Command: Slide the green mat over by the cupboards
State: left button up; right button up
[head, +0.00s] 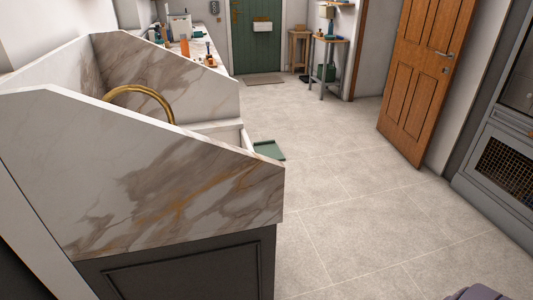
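A green mat (269,150) lies on the tiled floor just beyond the near counter end. Its left part is hidden behind the marble side panel, and only its right portion shows. It looks flat with a slightly raised or darker edge. Neither of my grippers is in view.
A marble-sided sink unit (160,190) with a dark cupboard base (190,270) fills the left. A brown wooden door (425,75) stands open at right, near a grey cabinet (500,150). A doormat (263,79) lies before the green door (255,45). The middle floor is clear.

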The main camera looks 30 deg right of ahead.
aim_at(270, 148)
jog(key=i+l, duration=0.1)
jog(key=l, duration=0.75)
jog(key=i+l, duration=0.1)
jog(key=l, duration=0.75)
jog(key=l+u, duration=0.1)
jog(key=l, duration=0.8)
jog(key=i+l, duration=0.25)
jog(key=i+l+u, duration=0.1)
jog(key=l, duration=0.35)
jog(key=i+l, duration=0.55)
jog(key=l, duration=0.2)
jog(key=i+l+u, duration=0.1)
jog(key=l, duration=0.25)
jog(key=i, duration=0.1)
